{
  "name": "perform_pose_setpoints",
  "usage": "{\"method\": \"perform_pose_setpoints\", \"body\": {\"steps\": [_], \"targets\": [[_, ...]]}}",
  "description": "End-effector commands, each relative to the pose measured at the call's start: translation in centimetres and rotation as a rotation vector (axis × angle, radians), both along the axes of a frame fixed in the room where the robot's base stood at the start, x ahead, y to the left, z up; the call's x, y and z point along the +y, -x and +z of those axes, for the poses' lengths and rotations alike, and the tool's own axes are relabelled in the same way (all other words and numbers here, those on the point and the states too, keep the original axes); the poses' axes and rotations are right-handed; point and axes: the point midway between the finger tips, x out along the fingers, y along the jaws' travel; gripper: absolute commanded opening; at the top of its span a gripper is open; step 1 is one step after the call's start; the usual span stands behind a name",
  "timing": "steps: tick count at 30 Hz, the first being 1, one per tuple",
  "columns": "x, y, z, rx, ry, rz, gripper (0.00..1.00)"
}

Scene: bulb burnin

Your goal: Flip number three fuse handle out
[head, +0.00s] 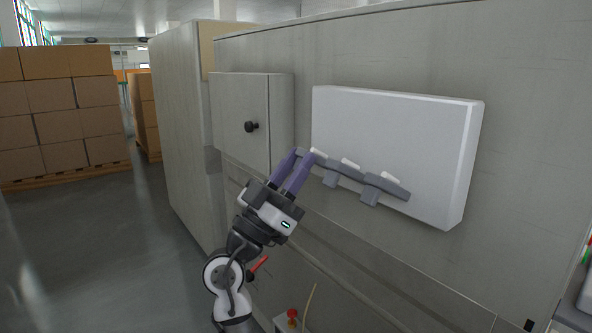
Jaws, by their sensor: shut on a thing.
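A white box (395,130) on the grey cabinet wall carries a grey rail (400,190) along its lower front. White pieces (350,163) sit along the rail's top, and grey fuse handles (330,180) and (370,196) stick out below it. No numbers can be read on them. My gripper (307,154), with purple fingers, is at the rail's left end, shut on the leftmost fuse handle. The fingers mostly hide that handle, so its angle cannot be told. A white piece shows right at the right fingertip.
A smaller grey box with a black knob (251,126) is on the wall just left of my gripper. A red lever (259,263) and a red button (292,313) are low down near my arm. Stacked cartons (60,110) stand far left, with open floor between.

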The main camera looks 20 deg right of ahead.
Motion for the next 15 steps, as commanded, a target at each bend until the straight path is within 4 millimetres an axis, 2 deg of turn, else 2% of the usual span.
{"method": "perform_pose_setpoints", "body": {"steps": [1,12,13,15], "targets": [[-0.51,-0.09,-0.56,0.004,-0.014,-0.005,0.00],[-0.66,-0.15,-0.63,0.007,-0.016,-0.007,0.00],[-0.67,-0.15,-0.64,0.007,-0.016,-0.007,0.29],[-0.58,-0.15,-0.58,0.007,-0.015,-0.006,0.38]]}}
